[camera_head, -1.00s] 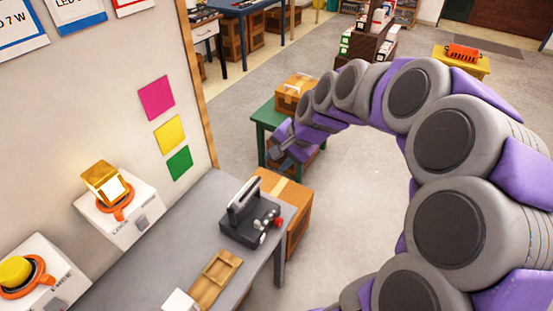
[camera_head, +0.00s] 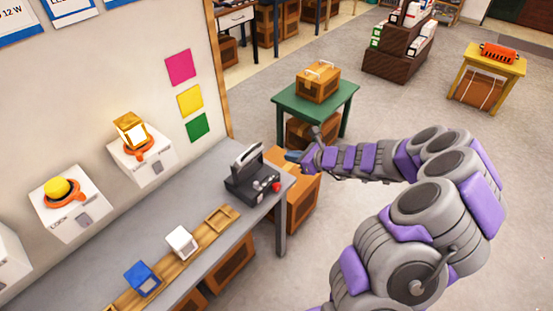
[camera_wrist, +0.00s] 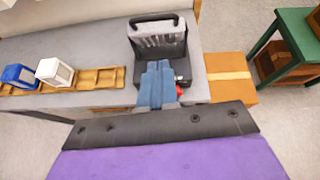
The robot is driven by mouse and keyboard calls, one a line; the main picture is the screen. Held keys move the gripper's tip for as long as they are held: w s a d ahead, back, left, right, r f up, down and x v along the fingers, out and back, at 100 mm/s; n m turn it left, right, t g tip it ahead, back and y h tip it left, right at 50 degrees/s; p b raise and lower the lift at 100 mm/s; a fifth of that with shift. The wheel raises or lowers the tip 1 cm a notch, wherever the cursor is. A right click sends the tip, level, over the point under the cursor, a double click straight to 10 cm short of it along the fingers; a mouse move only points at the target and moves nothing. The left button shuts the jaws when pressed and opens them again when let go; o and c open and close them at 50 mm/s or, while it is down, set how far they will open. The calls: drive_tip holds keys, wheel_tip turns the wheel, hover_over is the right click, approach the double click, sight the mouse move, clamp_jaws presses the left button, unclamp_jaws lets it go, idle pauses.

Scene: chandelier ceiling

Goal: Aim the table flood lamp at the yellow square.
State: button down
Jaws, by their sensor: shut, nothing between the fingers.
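The yellow square (camera_head: 190,100) is on the wall, between a pink square (camera_head: 180,67) above and a green square (camera_head: 198,127) below. A dark device with an upright handle, a finned panel and red knobs (camera_head: 250,178) stands at the far end of the grey table; it looks like the table flood lamp. It also shows in the wrist view (camera_wrist: 150,42). I cannot tell where it points. My gripper (camera_head: 290,155) is shut and empty, just right of the device in the head view. In the wrist view its blue-grey fingers (camera_wrist: 158,66) overlap the device's front; contact is unclear.
The grey table (camera_head: 185,190) holds a wooden tray (camera_head: 222,217) with a white cube (camera_head: 181,241) and a blue cube (camera_head: 142,278). A cardboard box (camera_head: 300,192) and green table (camera_head: 345,100) stand beyond.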

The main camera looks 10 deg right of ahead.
drive_tip(key=f, duration=0.1)
drive_tip(key=m+b, duration=0.1)
drive_tip(key=b, duration=0.2)
approach(256, 148)
drive_tip(key=f+x, duration=0.1)
drive_tip(key=x, duration=0.6)
drive_tip(key=shift+s+d, duration=0.15)
drive_tip(key=shift+d, duration=0.45)
drive_tip(key=shift+a, duration=0.1)
drive_tip(key=p, duration=0.1)
drive_tip(key=a+p, duration=0.1)
drive_tip(key=shift+w+r+h+p, duration=0.25)
drive_tip(key=shift+r+h+p, duration=0.05)
drive_tip(key=shift+r+p, duration=0.1)
drive_tip(key=shift+w+f+p, duration=0.15)
drive_tip(key=shift+w+p, duration=0.05)
drive_tip(key=shift+p, duration=0.2)
drive_tip(key=shift+s+d, duration=0.1)
